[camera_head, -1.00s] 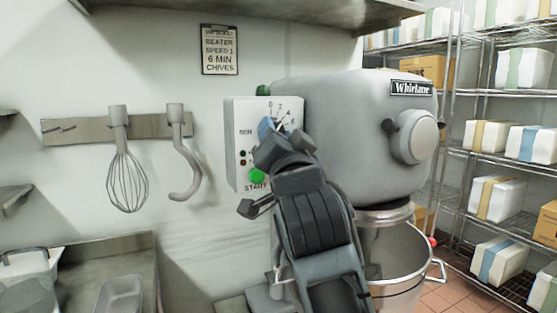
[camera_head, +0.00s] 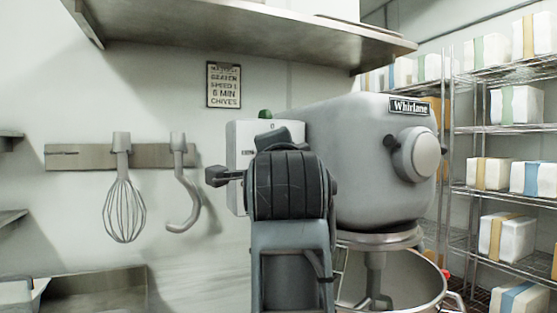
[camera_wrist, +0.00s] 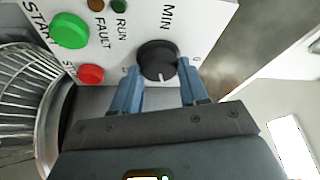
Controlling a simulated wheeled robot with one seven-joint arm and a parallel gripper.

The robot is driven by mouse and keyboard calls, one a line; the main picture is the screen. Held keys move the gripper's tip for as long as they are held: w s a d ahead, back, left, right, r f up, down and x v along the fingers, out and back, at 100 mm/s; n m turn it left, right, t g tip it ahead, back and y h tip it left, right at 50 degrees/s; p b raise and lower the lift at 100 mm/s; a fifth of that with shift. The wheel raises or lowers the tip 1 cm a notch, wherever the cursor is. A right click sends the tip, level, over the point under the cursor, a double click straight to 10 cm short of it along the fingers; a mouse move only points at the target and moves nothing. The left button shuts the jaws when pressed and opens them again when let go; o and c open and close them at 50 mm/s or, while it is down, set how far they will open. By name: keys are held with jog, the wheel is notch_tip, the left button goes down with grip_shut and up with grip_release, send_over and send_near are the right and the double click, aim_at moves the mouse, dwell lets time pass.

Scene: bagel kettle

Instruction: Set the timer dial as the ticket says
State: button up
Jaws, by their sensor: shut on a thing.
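The ticket (camera_head: 223,85) hangs on the back wall and reads beater, speed 1, 6 min, chives. The timer dial (camera_wrist: 157,60) is a round black knob under the label MIN on the white control panel (camera_wrist: 200,18). Its white pointer line faces my gripper in the wrist view. My gripper (camera_wrist: 161,80) is shut on the dial, one blue finger on each side. The dial's scale numbers cannot be read in the wrist view. In the head view my arm hides the dial and most of the panel (camera_head: 240,133).
The green start button (camera_wrist: 71,31) and red stop button (camera_wrist: 90,74) sit beside the dial. The grey mixer (camera_head: 350,160) stands at right above a steel bowl (camera_head: 410,285). A whisk (camera_head: 123,200) and a hook (camera_head: 183,200) hang at left. A shelf (camera_head: 250,30) runs overhead.

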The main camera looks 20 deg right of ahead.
dwell(0.5)
jog(key=o, duration=1)
jog(key=shift+o, duration=0.2)
jog(key=b+v, duration=0.1)
jog(key=v, duration=0.6)
jog(key=shift+s+a, duration=0.15)
jog(key=shift+s, duration=0.2)
jog(key=shift+s+f, duration=0.1)
